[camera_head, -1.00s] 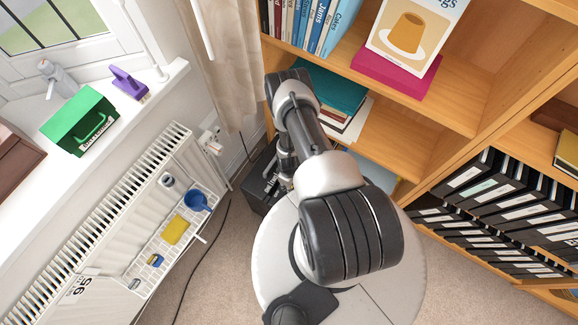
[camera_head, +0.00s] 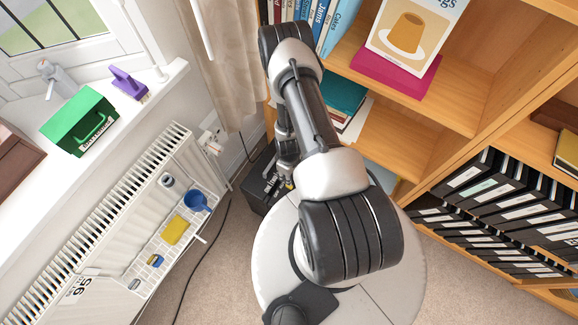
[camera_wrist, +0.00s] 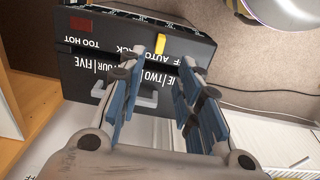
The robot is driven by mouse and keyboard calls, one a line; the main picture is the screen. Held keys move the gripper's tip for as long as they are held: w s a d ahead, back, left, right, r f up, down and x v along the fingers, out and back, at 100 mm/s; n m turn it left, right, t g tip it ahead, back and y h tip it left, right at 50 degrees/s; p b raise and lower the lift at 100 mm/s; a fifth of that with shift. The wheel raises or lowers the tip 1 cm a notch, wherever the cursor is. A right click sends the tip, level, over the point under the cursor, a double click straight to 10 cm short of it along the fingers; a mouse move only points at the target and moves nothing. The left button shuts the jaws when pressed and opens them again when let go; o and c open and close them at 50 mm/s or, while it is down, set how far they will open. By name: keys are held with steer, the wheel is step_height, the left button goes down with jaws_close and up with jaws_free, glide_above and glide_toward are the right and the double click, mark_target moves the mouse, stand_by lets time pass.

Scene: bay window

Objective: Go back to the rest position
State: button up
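My gripper (camera_wrist: 172,60) shows in the wrist view with two blue-padded fingers spread apart and nothing between them. Its fingers point toward a black box (camera_wrist: 120,60) with white lettering and a yellow switch. Whether the fingertips touch the box cannot be told. In the head view my arm reaches up the picture toward the bookcase and bends down. The gripper end is mostly hidden there behind the arm, near the black box (camera_head: 259,192) on the floor.
A wooden bookcase (camera_head: 465,85) with books and black folders stands close at the right. At the left are a radiator (camera_head: 110,235) with a white rack (camera_head: 186,232), and a windowsill with a green box (camera_head: 80,121). A cable (camera_head: 203,262) crosses the carpet.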

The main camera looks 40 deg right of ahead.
steer(key=shift+r, duration=0.55)
